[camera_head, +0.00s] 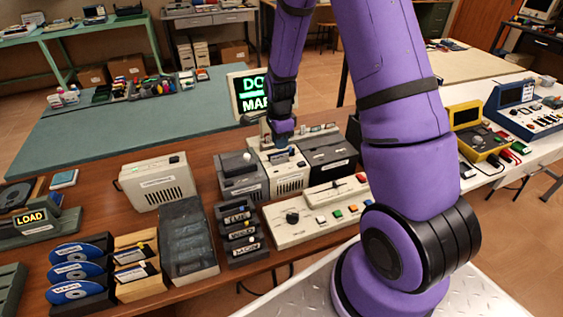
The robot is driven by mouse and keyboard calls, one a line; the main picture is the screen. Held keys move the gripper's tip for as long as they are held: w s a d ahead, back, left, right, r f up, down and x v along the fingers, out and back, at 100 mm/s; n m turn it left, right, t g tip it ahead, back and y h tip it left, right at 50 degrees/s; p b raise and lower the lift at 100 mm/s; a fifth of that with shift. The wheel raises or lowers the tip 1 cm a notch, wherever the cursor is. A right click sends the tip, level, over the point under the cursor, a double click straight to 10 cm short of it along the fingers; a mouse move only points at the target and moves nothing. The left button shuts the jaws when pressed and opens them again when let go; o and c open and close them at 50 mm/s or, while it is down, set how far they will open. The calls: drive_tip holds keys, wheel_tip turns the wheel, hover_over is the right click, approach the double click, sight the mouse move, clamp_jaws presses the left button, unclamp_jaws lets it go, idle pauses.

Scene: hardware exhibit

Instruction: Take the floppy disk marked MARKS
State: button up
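My gripper (281,137) points down above the beige machine (289,181) in the middle of the bench. Its fingers are small and dark here, and I cannot tell whether they are apart or hold anything. A screen (249,95) behind it shows green letters, partly hidden by my arm, with "MAR" readable on the lower line. A wooden rack (146,290) at the front left holds dark, flat items with pale labels too small to read. Blue labelled discs (75,291) stand in a black holder left of it. I cannot make out which item is the floppy disk marked MARKS.
A grey bin (199,272) and a black stack with labels (239,233) stand right of the rack. A beige panel with coloured buttons (303,225) lies near the front edge. A beige box (158,182) and a LOAD sign (30,217) are left. The green mat (130,130) has free room.

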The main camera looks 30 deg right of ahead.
sight(280, 157)
drive_tip(key=shift+f, duration=3.65)
clamp_jaws()
